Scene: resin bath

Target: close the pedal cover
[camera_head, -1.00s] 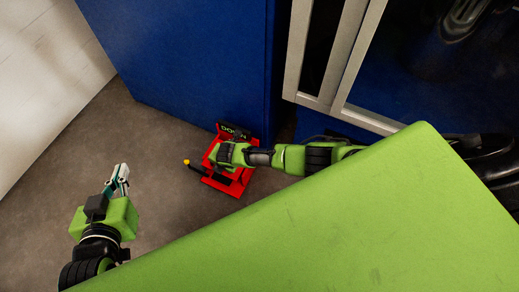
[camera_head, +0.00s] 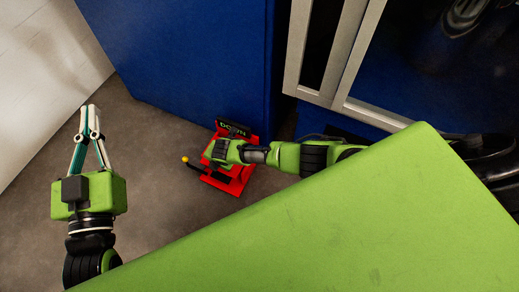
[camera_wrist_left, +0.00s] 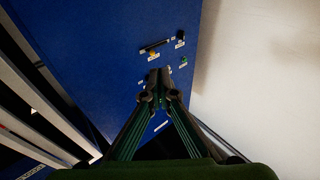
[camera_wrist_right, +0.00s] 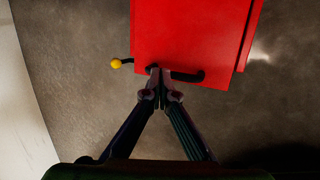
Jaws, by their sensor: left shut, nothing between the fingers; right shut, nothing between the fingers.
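The red pedal unit (camera_head: 238,184) stands on the floor against the blue cabinet, with a black plate lettered "DOWN" (camera_head: 234,128) at its back. A lever with a yellow knob (camera_head: 185,159) sticks out on its left. My right gripper (camera_wrist_right: 160,74) is shut and empty, its tips at the near edge of the red panel (camera_wrist_right: 192,36) in the right wrist view; contact is unclear. In the head view my right arm hides part of the unit, and I cannot tell how far the cover is open. My left gripper (camera_head: 90,112) is shut and empty, well left of the unit.
The blue cabinet (camera_head: 185,55) rises behind the pedal unit. In the left wrist view it shows small controls with labels (camera_wrist_left: 160,50). A metal-framed window (camera_head: 330,60) is at right. Floor (camera_head: 150,165) between my left gripper and the unit is clear.

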